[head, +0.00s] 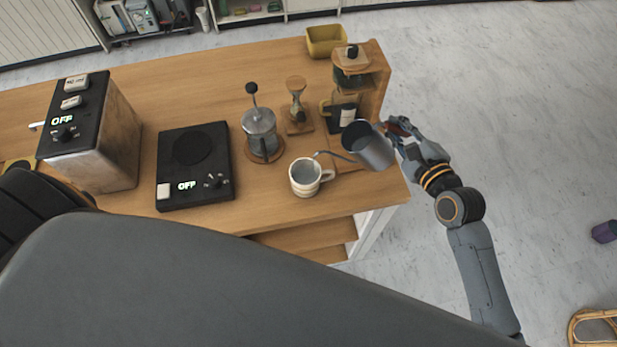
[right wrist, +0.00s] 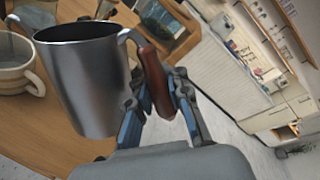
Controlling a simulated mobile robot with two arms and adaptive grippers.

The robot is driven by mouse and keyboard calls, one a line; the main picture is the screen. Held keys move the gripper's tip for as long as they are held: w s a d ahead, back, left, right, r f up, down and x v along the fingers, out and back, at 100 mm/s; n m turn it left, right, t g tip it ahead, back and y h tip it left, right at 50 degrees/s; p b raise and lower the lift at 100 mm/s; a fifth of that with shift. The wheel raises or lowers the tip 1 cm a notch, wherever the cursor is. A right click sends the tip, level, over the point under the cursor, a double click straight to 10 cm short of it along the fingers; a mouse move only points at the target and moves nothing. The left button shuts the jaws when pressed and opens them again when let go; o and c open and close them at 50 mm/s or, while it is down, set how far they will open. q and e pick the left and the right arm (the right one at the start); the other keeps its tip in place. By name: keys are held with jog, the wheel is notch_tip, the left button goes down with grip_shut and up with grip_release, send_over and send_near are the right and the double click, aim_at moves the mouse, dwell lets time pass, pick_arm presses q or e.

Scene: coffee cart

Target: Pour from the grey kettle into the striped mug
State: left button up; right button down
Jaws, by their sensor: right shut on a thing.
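The grey kettle (head: 374,152) is held tilted above the right end of the cart top, its thin spout reaching left to the rim of the striped mug (head: 305,180). The mug stands upright on the wood with its handle to the right. My right gripper (head: 396,130) is shut on the kettle's reddish-brown handle. In the right wrist view the kettle (right wrist: 88,80) has its open top showing, the gripper (right wrist: 160,95) grips the handle, and the mug (right wrist: 16,65) is at the left edge. I cannot make out any liquid stream. My left gripper does not show.
A French press (head: 260,132) and a small wooden-based glass (head: 298,108) stand behind the mug. A grinder (head: 350,85) is behind the kettle. A black hot plate (head: 194,165) reading OFF and a boxy machine (head: 95,130) stand left. A yellow bin (head: 326,41) is at the back.

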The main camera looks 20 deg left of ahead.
jog(key=shift+w+d+f+m+b, duration=0.1)
jog(key=shift+d+f+m+b, duration=0.1)
jog(key=shift+f+b, duration=0.3)
jog(key=shift+w+d+f+m+b, duration=0.1)
jog(key=shift+f+m+b, duration=0.1)
jog(key=shift+f+b, duration=0.25)
jog(key=shift+r, duration=0.25)
jog(key=shift+s+a+r+p, duration=0.15)
jog(key=shift+r+p, duration=0.15)
jog(key=shift+p, duration=0.55)
jog(key=shift+r, duration=0.1)
jog(key=shift+a+r+n+p, duration=0.1)
jog(key=shift+r+n+p, duration=0.3)
jog(key=shift+p, duration=0.4)
jog(key=shift+a+r+p, duration=0.1)
jog(key=shift+r+p, duration=0.15)
jog(key=shift+p, duration=0.4)
jog(key=shift+f, duration=0.1)
dwell(0.9)
